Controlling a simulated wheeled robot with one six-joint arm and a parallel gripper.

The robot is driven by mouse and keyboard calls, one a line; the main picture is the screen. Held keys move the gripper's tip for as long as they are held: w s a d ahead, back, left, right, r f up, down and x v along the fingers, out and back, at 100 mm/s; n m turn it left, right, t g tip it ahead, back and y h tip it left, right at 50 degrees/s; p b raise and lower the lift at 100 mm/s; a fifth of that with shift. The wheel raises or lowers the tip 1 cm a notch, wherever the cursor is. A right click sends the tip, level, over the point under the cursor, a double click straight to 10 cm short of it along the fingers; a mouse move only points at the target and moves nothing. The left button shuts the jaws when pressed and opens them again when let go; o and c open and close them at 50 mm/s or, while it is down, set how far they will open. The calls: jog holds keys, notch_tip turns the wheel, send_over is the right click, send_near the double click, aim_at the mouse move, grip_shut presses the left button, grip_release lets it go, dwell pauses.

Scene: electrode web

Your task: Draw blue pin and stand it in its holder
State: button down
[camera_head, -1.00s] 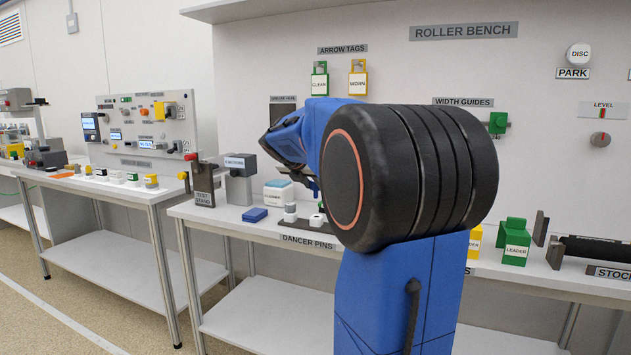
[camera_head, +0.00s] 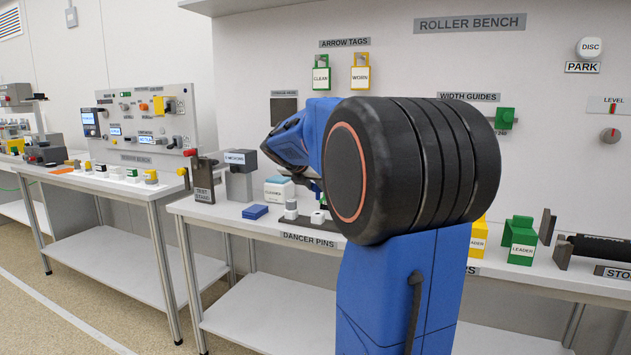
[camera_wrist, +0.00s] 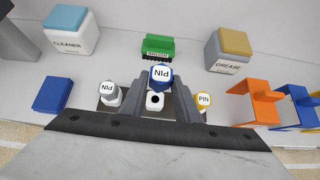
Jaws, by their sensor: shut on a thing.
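The blue pin (camera_wrist: 161,76), with a round white top marked PIN, is between the fingers of my gripper (camera_wrist: 160,84) in the wrist view. My gripper is shut on it. Just below it in that picture is a white holder block (camera_wrist: 155,101) with a dark hole in its top. The pin appears above or beyond this block; its lower end is hidden. A grey pin (camera_wrist: 108,91) stands to the left and a yellow pin (camera_wrist: 204,101) to the right. In the head view my arm hides the gripper and the blue pin.
A cleaner box (camera_wrist: 72,38), a green brush (camera_wrist: 158,46) and a grease box (camera_wrist: 228,52) stand behind the pins. A blue block (camera_wrist: 53,94) lies to the left. Orange (camera_wrist: 256,103) and blue stands are to the right.

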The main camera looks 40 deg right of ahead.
aim_at(317, 197)
jog(key=shift+f, duration=1.75)
jog(key=shift+f, duration=2.1)
dwell(0.3)
jog(key=c, duration=1.3)
grip_release()
jog(key=shift+o, duration=0.2)
jog(key=v, duration=1.7)
jog(key=shift+a, duration=0.15)
jog(key=shift+s+r, duration=0.1)
jog(key=s+a+f+m+t+y, duration=0.1)
jog(key=s+a+f+m+y, duration=0.8)
jog(key=s+a+f+m, duration=1.3)
jog(key=s+a+f, duration=0.1)
jog(key=s+a, duration=0.1)
jog(key=a, duration=0.2)
jog(key=shift+a+f+y, duration=0.3)
jog(key=shift+a+f, duration=0.1)
